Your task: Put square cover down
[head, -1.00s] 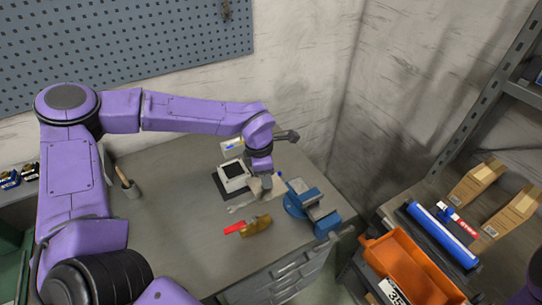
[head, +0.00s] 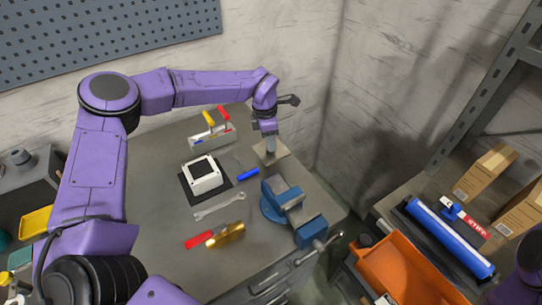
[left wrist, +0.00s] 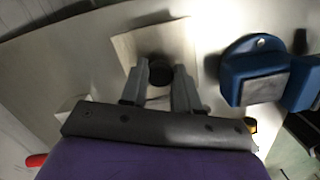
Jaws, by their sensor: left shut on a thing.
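The square cover (head: 277,157) is a flat beige plate with a dark round knob. In the head view it is under my left gripper (head: 271,144), at the far right part of the bench. In the left wrist view the cover (left wrist: 181,35) lies flat beyond the fingers, and its knob (left wrist: 160,72) is between the fingertips. My left gripper (left wrist: 160,75) is shut on the knob. I cannot tell whether the plate touches the bench. A white square box (head: 207,185) with a dark top opening sits on a black mat, to the left. My right gripper is out of view.
A blue vise (head: 290,205) stands on the right of the bench, close to the cover. An orange bin (head: 400,270) is at lower right.

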